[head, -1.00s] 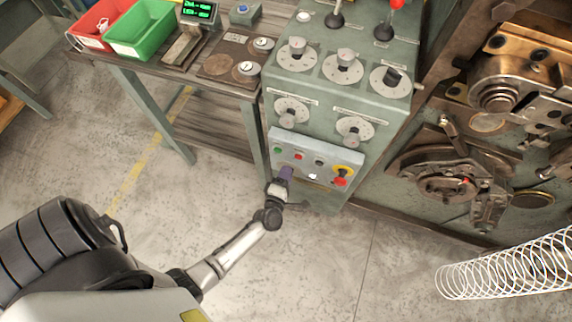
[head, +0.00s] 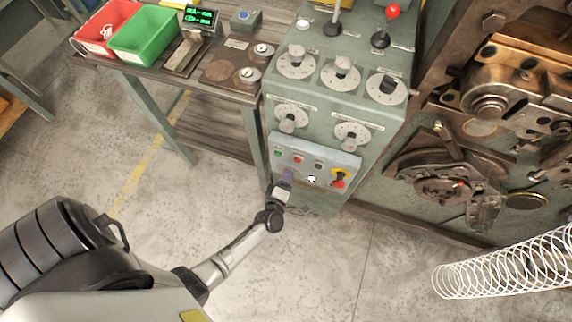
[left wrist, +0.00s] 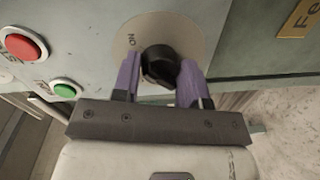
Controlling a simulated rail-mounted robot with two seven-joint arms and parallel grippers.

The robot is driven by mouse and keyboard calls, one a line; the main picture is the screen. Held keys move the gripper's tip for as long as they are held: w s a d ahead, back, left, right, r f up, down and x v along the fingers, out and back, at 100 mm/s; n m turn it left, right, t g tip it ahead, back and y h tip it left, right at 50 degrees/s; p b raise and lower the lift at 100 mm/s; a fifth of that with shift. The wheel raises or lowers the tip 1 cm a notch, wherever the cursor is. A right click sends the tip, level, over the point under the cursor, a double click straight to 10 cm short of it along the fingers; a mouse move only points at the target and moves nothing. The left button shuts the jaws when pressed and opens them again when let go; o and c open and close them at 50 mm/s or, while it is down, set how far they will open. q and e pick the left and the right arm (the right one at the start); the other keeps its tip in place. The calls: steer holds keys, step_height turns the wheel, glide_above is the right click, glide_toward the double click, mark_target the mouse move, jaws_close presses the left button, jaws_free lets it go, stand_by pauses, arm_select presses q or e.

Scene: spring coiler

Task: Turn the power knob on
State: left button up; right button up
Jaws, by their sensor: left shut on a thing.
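The power knob (left wrist: 159,66) is a black knob on a pale round plate with "ON" lettered at its upper left in the left wrist view. My left gripper (left wrist: 158,78) is shut on it, with one purple finger on each side. In the head view my left gripper (head: 287,177) reaches the lower part of the control panel (head: 330,163) and hides the knob there. My right gripper is not in view.
A red button (left wrist: 22,45) and a green button (left wrist: 65,89) sit left of the knob. A yellow-backed red emergency stop (head: 339,180) is on the panel's right. Dials and levers stand above. A wire coil (head: 500,265) is at the lower right, and the floor in front is clear.

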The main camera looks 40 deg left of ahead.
arm_select(q)
steer(key=o, duration=0.9)
steer(key=shift+s, duration=0.1)
steer(key=p+v, duration=0.2)
steer(key=v, duration=1.1)
steer(key=shift+s, duration=0.25)
steer(key=shift+d, duration=0.15)
